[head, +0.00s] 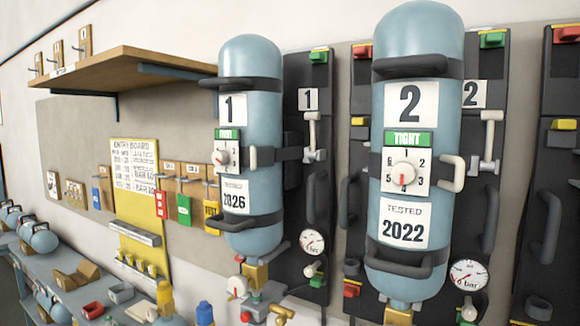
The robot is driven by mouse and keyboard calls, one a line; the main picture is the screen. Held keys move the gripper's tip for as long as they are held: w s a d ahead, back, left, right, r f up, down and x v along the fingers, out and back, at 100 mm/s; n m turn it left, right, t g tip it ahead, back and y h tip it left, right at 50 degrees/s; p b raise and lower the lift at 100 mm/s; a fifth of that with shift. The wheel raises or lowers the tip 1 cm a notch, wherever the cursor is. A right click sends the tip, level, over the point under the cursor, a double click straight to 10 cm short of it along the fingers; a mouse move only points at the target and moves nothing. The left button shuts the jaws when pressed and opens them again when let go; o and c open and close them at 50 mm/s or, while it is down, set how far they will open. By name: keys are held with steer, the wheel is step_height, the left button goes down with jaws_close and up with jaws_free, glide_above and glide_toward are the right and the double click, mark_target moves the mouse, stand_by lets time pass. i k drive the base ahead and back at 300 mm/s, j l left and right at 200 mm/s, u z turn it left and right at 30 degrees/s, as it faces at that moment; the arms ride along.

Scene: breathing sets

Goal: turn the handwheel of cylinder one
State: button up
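Cylinder one (262,118) is a light blue upright bottle with a "1" label, standing left of centre against a dark backplate (295,75). Black bands hold it. A brass valve (256,273) sits under its lower end. A small round white wheel with a reddish centre (237,286) is at the valve's left and looks like the handwheel; it is small, and its turn position cannot be told. A dial plate (228,157) with a green "TIGHT" label is on the cylinder's front. My gripper is not in view.
Cylinder two (418,60) stands close on the right, marked "2". A round gauge (312,242) is right of cylinder one's valve. A wooden shelf (125,68) juts out at upper left. A cluttered grey bench (75,295) is at lower left.

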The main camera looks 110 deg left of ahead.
mark_target(238, 285)
steer(key=u, duration=3.75)
